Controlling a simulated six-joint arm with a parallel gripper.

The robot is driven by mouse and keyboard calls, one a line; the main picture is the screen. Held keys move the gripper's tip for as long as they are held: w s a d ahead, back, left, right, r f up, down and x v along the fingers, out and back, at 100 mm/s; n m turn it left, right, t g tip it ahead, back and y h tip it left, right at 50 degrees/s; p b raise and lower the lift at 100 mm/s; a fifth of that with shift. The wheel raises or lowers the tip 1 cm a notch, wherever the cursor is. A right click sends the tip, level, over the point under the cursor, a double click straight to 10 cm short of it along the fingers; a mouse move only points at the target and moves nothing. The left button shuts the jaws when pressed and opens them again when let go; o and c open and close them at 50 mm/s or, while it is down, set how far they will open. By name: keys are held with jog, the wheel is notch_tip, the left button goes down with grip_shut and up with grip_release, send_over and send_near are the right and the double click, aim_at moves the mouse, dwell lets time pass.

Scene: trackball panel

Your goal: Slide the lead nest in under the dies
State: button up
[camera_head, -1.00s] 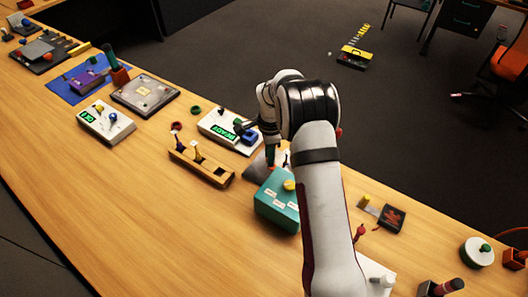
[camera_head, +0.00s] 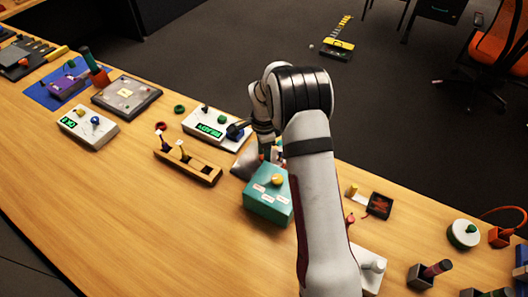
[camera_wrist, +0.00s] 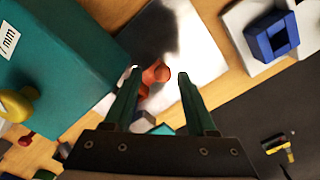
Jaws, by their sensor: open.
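A teal box (camera_head: 268,205) with a yellow knob on top and white labels stands on the bench beside my gripper. It also fills the upper left of the wrist view (camera_wrist: 70,60). A shiny grey metal plate (camera_wrist: 185,45) lies next to it. An orange-red knob (camera_wrist: 154,75), probably the lead nest's handle, stands over the plate, between my open fingers. My gripper (camera_wrist: 158,74) points down beside the box, and I see no firm hold on the knob. The dies cannot be made out; my arm hides part of this area in the head view.
A white panel (camera_head: 201,126) with a green display and blue part stands behind the plate. A wooden rack (camera_head: 187,167) is left of the teal box. A dark red-marked block (camera_head: 380,205) lies to the right.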

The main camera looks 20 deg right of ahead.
notch_tip(320, 180, up, 16)
dwell(0.3)
jog(key=shift+f, duration=0.1)
jog(key=s+a+r+n, duration=0.2)
jog(key=s+r+n, duration=0.1)
jog(key=s, duration=0.4)
jog(key=s+a+r+n, duration=0.2)
jog(key=s+r, duration=0.1)
jog(key=s, duration=0.3)
jog(key=s+a+f+n+y, duration=0.1)
jog(key=s+a+n, duration=0.1)
jog(key=s, duration=0.8)
jog(key=s+a+f+n, duration=0.1)
jog(key=s+n, duration=0.4)
jog(key=s, duration=0.6)
jog(key=shift+a+f+y, duration=0.35)
jog(key=shift+f+y, duration=0.05)
jog(key=shift+f, duration=0.3)
